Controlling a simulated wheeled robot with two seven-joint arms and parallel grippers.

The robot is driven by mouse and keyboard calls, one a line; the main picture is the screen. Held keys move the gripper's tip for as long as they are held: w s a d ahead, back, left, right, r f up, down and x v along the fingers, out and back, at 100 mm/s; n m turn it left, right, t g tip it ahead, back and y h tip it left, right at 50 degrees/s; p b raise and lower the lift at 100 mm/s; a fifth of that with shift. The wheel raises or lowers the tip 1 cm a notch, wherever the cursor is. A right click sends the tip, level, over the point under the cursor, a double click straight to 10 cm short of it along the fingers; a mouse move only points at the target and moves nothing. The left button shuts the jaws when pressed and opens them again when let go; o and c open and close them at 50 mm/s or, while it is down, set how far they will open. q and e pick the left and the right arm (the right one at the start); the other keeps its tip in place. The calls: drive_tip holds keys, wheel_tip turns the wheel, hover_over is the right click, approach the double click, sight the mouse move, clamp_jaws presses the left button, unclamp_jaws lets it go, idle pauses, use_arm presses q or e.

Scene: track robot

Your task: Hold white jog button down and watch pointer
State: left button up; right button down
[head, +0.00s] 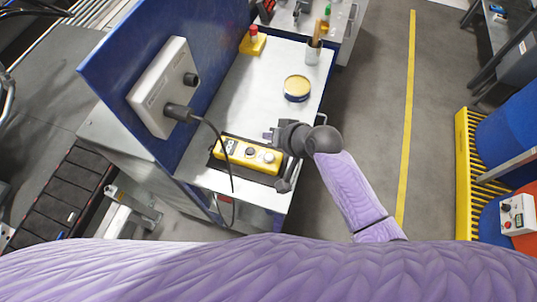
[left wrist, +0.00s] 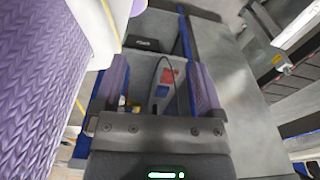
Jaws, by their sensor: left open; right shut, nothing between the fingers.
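A yellow control box (head: 260,165) with several small buttons lies on the grey worktop (head: 235,110) in the head view. One pale round button (head: 269,157) is near its right end; I cannot tell for sure which button is the white jog button. My right gripper (head: 268,136) is shut and empty just behind the box's right part, and its wrist is at the right. I cannot tell whether it touches the box. No pointer can be made out. My left gripper (left wrist: 160,82) is open and empty in the left wrist view; it is hidden in the head view.
A grey box (head: 160,85) with a plugged black cable (head: 218,140) is on the blue panel (head: 210,40). A round tin (head: 297,88), a red-topped yellow block (head: 252,42) and a tool cup (head: 313,52) stand farther back. Bare worktop lies between the tin and the control box.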

sight(271, 159)
wheel_tip(271, 159, down, 7)
drive_tip(key=b, duration=0.6)
drive_tip(key=shift+b, duration=0.4)
drive_tip(key=shift+f, duration=0.45)
drive_tip(key=shift+f+b, duration=0.15)
drive_tip(key=shift+b, duration=0.2)
